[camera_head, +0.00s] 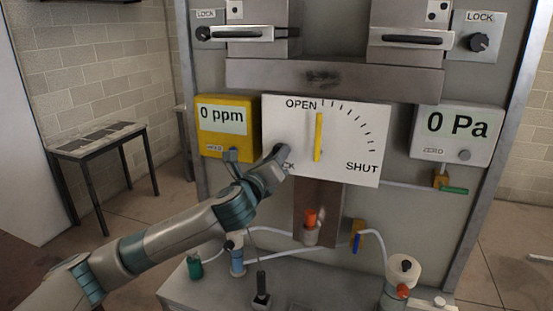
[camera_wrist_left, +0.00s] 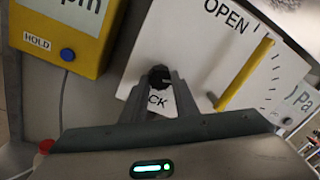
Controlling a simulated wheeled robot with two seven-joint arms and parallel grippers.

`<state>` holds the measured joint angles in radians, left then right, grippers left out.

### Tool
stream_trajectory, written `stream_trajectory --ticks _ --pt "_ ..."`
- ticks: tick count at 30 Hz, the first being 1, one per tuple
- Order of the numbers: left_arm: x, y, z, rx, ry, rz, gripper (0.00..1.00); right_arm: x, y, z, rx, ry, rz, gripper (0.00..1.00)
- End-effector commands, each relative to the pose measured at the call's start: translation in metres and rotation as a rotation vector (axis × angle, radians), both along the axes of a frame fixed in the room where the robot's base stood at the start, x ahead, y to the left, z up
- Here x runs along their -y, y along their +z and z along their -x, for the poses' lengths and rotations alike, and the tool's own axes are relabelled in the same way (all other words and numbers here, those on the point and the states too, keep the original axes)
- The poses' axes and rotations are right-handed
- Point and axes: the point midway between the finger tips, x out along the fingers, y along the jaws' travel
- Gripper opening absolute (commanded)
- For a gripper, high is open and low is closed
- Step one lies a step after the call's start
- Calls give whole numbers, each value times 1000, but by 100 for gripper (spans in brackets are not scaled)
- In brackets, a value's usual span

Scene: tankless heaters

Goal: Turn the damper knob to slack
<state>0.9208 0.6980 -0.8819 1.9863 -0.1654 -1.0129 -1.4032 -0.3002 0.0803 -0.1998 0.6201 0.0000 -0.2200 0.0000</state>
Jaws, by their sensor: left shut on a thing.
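The damper plate (camera_head: 345,110) is white, with OPEN at the top, SHUT at lower right and a dial of tick marks. Its yellow lever (camera_head: 318,137) stands upright, pointing near OPEN. A small black knob (camera_wrist_left: 160,76) sits at the plate's lower left, above a label of which only "CK" shows. My left gripper (camera_head: 281,152) is at that corner. In the left wrist view, its two fingers (camera_wrist_left: 160,84) are shut on the black knob, one on each side. The knob's pointing direction is hidden by the fingers. My right gripper is not in view.
A yellow "0 ppm" box (camera_head: 228,112) is close left of the plate. A "0 Pa" box (camera_head: 457,124) is at right. Two LOCK knobs and latch handles are above. Valves and hoses (camera_head: 310,225) are below, over a grey bench (camera_head: 320,290).

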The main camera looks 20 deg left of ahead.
Motion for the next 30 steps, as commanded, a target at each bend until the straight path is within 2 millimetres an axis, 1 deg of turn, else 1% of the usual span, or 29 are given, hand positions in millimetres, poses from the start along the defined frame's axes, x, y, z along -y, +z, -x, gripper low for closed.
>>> stream_trajectory --ticks 9,21,30 --pt "1 0 0 -9 0 301 5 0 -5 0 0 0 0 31" --pt "2 1 0 -22 1 678 5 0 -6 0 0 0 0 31" --pt "3 2 0 -29 1 888 5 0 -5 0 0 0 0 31"
